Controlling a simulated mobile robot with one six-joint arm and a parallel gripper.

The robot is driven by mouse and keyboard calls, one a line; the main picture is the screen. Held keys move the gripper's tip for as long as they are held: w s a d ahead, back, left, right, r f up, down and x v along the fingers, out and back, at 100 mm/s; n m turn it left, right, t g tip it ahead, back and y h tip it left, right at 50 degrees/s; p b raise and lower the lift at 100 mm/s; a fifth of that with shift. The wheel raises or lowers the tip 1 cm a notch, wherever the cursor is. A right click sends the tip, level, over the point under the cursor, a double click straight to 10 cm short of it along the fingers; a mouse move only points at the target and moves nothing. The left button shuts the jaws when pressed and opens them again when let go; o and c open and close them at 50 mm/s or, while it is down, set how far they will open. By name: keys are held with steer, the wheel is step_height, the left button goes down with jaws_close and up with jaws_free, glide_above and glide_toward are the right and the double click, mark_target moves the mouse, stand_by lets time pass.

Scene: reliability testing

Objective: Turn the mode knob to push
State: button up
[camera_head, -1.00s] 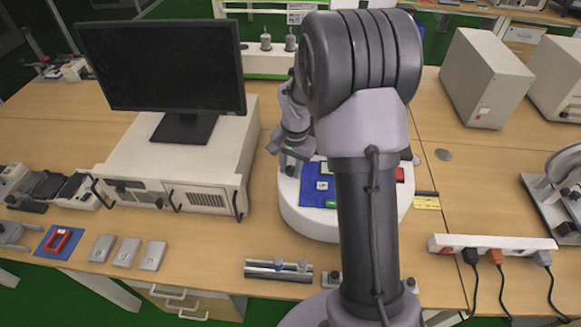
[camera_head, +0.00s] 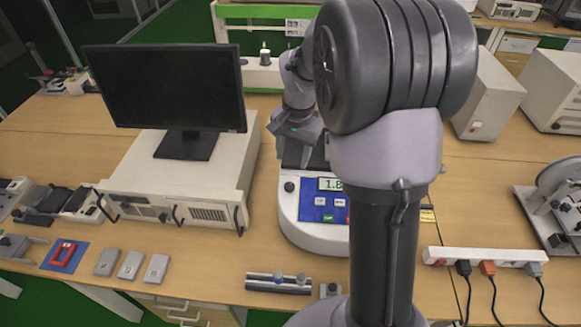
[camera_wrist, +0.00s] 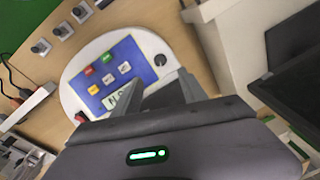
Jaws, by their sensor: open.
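The white rounded test device (camera_head: 300,232) stands mid-table, with a blue button panel (camera_head: 312,206) and a lit display (camera_head: 328,184) whose visible digits read about 1.8. My gripper (camera_head: 304,160) is over the back left part of the device, behind the knob. In the wrist view my gripper (camera_wrist: 158,92) has its fingers apart and empty, partly covering the display. The knob is beyond the fingertips, not between them.
A monitor (camera_head: 165,88) on a white instrument box (camera_head: 165,195) stands close to the left. A power strip (camera_head: 485,257) with plugged cables lies right. A metal rail (camera_head: 278,283) lies in front of the device. My arm hides the device's right side.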

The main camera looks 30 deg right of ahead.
steer(key=r, duration=0.4)
steer(key=shift+s+r+p, duration=0.1)
steer(key=shift+s+p, duration=0.15)
steer(key=shift+p, duration=0.1)
